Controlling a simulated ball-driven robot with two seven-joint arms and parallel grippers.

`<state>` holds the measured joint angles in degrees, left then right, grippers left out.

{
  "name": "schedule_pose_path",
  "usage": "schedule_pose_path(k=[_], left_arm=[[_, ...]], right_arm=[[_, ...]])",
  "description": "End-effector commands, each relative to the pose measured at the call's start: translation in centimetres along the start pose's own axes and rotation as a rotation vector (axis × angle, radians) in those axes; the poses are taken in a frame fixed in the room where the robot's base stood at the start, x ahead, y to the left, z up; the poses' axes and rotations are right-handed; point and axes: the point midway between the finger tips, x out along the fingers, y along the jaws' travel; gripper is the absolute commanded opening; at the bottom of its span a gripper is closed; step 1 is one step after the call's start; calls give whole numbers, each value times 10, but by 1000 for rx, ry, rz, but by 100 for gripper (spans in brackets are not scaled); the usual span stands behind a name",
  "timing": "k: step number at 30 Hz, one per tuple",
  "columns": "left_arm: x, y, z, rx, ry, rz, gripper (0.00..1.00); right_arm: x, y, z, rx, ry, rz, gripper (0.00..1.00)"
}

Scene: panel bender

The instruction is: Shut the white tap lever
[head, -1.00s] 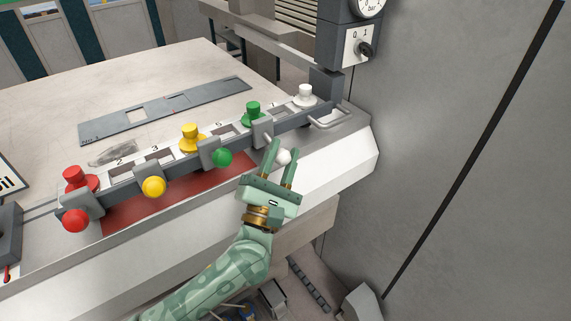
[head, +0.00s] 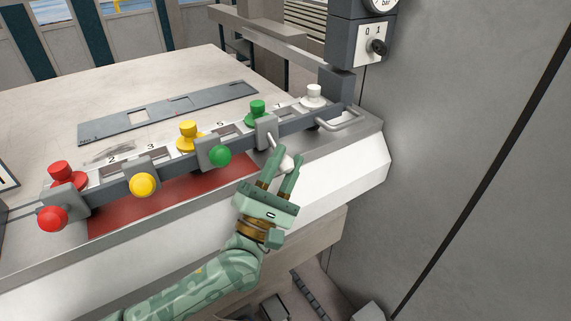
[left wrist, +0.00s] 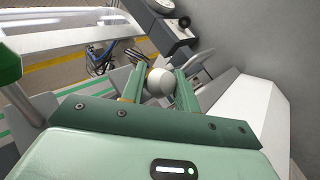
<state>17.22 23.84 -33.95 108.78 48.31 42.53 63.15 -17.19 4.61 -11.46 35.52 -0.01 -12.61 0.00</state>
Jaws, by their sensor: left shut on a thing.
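The white tap lever ends in a white ball knob (head: 287,164), in front of the grey bar on the bench. Its thin rod (head: 274,142) runs from a grey block on the bar down to the knob. My left gripper (head: 287,154) is shut on this knob, with one finger on each side. In the left wrist view the white ball (left wrist: 160,82) sits between the two green fingers (left wrist: 161,78). The fingers hide part of the knob in the head view. My right gripper is not in view.
Red (head: 53,219), yellow (head: 143,185) and green (head: 220,155) ball knobs stand along the bar to the left. A white valve cap (head: 314,95) stands behind, near a metal loop handle (head: 342,121). A grey wall (head: 470,200) closes off the right side.

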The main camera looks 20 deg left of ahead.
Motion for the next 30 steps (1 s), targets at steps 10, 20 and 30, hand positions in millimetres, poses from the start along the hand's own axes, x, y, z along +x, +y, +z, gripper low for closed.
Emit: schedule_pose_path(k=[10, 20, 30], left_arm=[[-2, -3, -2, 3, 4, -7, 50], [-38, -3, -2, 3, 4, -10, 50], [-128, -3, -3, 3, 7, -11, 50]], right_arm=[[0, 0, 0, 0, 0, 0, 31], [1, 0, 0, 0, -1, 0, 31], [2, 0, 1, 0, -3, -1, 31]])
